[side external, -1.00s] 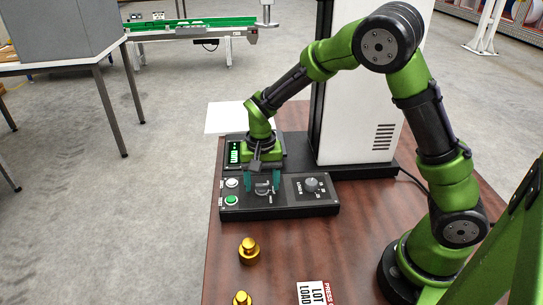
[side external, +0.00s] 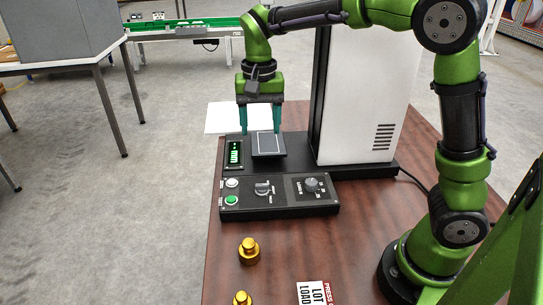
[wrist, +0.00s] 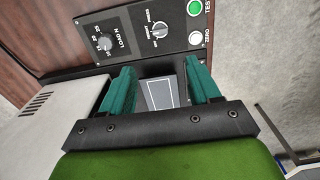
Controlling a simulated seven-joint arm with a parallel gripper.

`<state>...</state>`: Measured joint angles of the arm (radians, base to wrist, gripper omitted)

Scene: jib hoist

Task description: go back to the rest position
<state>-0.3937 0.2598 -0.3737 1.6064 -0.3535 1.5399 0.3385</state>
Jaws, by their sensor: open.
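My gripper (side external: 260,130) is open and empty, pointing down above the back of the control box, over a small square plate (side external: 268,144). In the wrist view my gripper (wrist: 163,85) shows two teal fingers spread apart, with the plate (wrist: 163,95) showing between them. The control box (side external: 280,207) has a selector knob (side external: 263,188), a load dial (side external: 312,185), a white button (side external: 232,183) and a green button (side external: 231,200). The fingers look clear of the knob and dial.
A tall white housing (side external: 355,110) stands right of the plate. Two brass weights (side external: 249,251) (side external: 241,298) and a printed card (side external: 313,293) are on the brown table (side external: 280,250). A green display (side external: 234,152) is left of the plate.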

